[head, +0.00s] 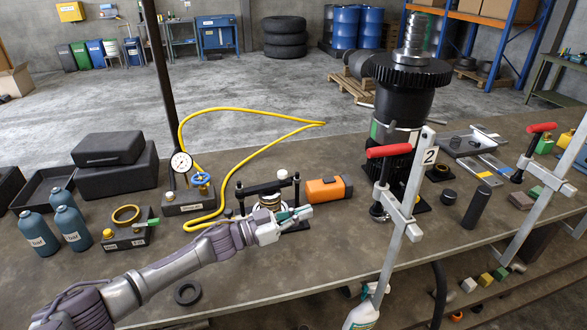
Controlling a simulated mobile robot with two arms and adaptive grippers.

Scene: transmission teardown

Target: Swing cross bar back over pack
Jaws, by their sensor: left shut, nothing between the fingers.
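The black cross bar (266,187) spans between two upright posts on a small black press fixture. As seen from here it passes above the pack (270,202), a short round stack of light and dark rings. My right gripper is not in view.
A yellow hose (196,222) loops left of the fixture, near a dial gauge (181,162). An orange box (325,190) lies close right of it. A red-handled clamp (389,150) and a large black gear housing (404,95) stand further right.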

